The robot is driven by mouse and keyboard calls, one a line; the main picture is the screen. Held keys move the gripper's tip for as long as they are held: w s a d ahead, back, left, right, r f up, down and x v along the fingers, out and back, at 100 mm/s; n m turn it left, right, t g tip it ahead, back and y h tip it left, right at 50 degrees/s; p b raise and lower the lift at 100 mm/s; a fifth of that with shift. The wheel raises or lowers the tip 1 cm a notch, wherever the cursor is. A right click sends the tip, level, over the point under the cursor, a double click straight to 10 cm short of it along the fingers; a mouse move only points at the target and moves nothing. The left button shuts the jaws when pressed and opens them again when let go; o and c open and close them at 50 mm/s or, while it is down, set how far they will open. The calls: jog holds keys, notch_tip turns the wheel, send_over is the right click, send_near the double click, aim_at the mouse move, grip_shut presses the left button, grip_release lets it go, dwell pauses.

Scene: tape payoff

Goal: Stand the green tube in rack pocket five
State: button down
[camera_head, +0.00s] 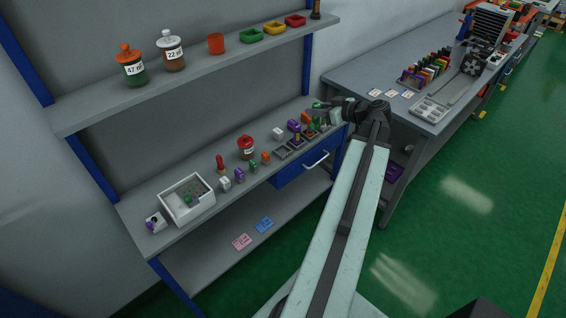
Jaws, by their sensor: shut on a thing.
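My gripper (328,106) is at the right end of the bench shelf, small and dark in the view. It is shut on a small green piece (317,105), which looks like the green tube and lies roughly sideways at the jaw tips. Below and left of it is a row of small grey square pockets, the rack (283,152). The near-left pocket looks empty. Pockets farther right hold dark, orange and green pieces. The right end of the row is partly hidden by my gripper and arm, and I cannot make out pocket numbers.
On the bench shelf are a purple block (293,125), a white block (278,134), a red-lidded jar (246,147), several small coloured pieces and a white tray (187,199). An upper shelf (190,82) holds jars and bins. A grey table (350,78) stands right.

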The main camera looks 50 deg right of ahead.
jog(key=s+d+f+n+y+b, duration=0.1)
jog(key=s+f+b, duration=0.1)
jog(key=f+b, duration=0.15)
jog(key=s+f+n+y+b, duration=0.1)
jog(key=s+f+b, duration=0.1)
jog(key=f, duration=0.3)
jog(key=w+a+f+b, duration=0.2)
jog(key=w+a, duration=0.1)
jog(key=w, duration=0.1)
jog(key=w+a+f+b, duration=0.2)
jog(key=w, duration=0.2)
jog(key=w+a+f+b, duration=0.1)
jog(key=w+a+b, duration=0.1)
jog(key=w, duration=0.3)
jog(key=shift+a+f, duration=0.4)
jog(key=shift+a, duration=0.4)
jog(key=shift+r+p, duration=0.25)
jog(key=shift+p, duration=0.05)
jog(key=c, duration=1.1)
grip_release()
jog(key=p+v, duration=0.4)
jog(key=v, duration=0.8)
jog(key=shift+d+p, duration=0.2)
jog(key=shift+p, duration=0.1)
